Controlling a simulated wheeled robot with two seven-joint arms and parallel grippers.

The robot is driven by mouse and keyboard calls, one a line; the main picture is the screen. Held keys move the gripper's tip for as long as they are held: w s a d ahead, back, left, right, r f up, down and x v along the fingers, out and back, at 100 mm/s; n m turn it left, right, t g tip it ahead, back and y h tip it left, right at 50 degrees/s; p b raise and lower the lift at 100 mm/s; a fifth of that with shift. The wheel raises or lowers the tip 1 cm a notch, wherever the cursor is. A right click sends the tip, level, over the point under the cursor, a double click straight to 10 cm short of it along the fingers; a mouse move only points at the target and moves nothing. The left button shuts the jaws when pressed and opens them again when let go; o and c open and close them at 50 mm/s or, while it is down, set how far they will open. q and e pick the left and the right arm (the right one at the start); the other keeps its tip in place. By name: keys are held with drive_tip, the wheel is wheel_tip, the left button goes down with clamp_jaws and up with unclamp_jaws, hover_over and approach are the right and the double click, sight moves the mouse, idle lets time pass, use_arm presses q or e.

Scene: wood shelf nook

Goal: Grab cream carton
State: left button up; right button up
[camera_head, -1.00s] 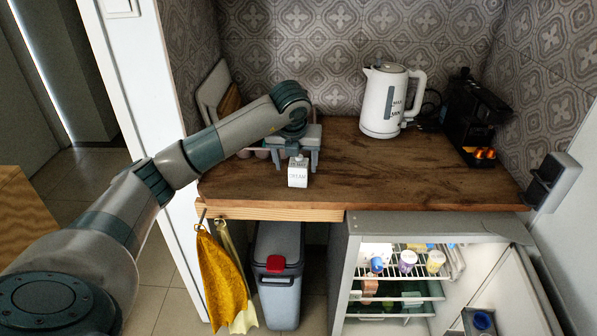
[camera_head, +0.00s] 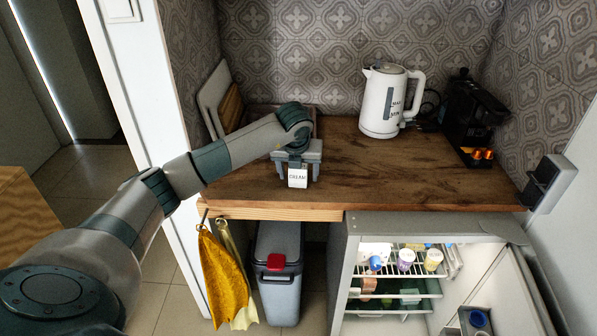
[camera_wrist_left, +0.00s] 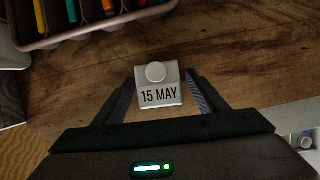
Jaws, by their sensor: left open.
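The small white cream carton (camera_head: 298,179) stands upright on the wooden counter (camera_head: 400,180), near its front left part. In the left wrist view its top shows a round cap and the print "15 MAY" on the carton (camera_wrist_left: 160,95). My left gripper (camera_head: 298,172) is open and low over the carton from behind. In the wrist view the fingers of the left gripper (camera_wrist_left: 162,92) lie on either side of the carton, with small gaps beside it. The gripper hides the carton's upper part in the head view. My right gripper is not in view.
A tray of coloured items (camera_wrist_left: 85,20) lies close behind the carton. A white kettle (camera_head: 388,100) and a black coffee machine (camera_head: 470,115) stand further right. An open fridge (camera_head: 400,265) is below the counter. The counter right of the carton is clear.

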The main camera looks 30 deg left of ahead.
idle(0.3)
use_arm(q)
drive_tip(key=shift+c, duration=1.2)
drive_tip(key=c, duration=1)
drive_tip(key=shift+c, duration=0.2)
drive_tip(key=shift+r, duration=0.2)
